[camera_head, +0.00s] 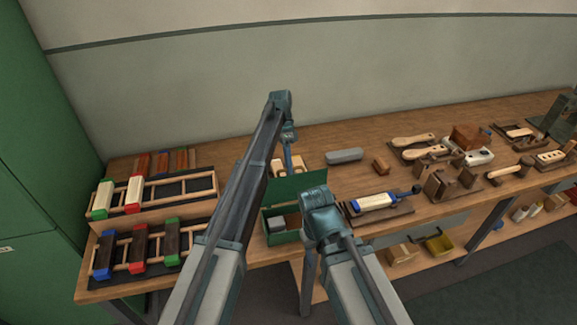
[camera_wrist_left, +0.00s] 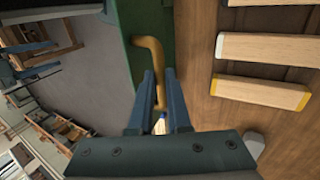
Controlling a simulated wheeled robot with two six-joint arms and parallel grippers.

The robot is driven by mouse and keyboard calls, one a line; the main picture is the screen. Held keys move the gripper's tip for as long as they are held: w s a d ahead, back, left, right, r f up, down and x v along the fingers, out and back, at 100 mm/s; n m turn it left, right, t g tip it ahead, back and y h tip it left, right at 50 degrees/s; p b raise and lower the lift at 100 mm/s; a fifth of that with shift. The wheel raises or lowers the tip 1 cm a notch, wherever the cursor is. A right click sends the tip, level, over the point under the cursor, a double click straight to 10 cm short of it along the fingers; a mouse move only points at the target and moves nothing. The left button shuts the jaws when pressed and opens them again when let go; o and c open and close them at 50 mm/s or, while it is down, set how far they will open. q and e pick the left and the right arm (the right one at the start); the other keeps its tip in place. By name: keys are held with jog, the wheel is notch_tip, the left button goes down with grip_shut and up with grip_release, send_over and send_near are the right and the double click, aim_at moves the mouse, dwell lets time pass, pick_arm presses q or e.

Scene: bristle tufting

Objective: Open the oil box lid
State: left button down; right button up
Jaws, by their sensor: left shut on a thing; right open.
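The green oil box (camera_head: 283,238) stands at the table's front edge, with grey blocks visible inside it. Its green lid (camera_head: 296,188) is raised, standing up at the back of the box. My left gripper (camera_head: 290,166) is at the lid's far side, above its top edge. In the left wrist view its two fingers (camera_wrist_left: 160,95) are shut on the brass handle (camera_wrist_left: 148,58), beside the green lid (camera_wrist_left: 135,20). My right gripper (camera_head: 325,232) is open and empty, just right of the box; its fingertips are hard to make out.
Racks of coloured brushes (camera_head: 150,195) stand to the left. A blue-ended brush (camera_head: 374,201) lies in a fixture to the right. A grey block (camera_head: 344,155) and wooden tools (camera_head: 413,139) lie behind. Pale wooden bars (camera_wrist_left: 265,47) lie near the left gripper.

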pick_arm(q)
jog(key=c, duration=0.9)
grip_release()
jog(key=shift+o, duration=0.2)
jog(key=shift+r, duration=0.15)
jog(key=p+v, duration=1.2)
jog(key=v, duration=0.1)
jog(key=shift+w+r, duration=0.15)
jog(key=shift+r, duration=0.1)
jog(key=shift+a, duration=0.1)
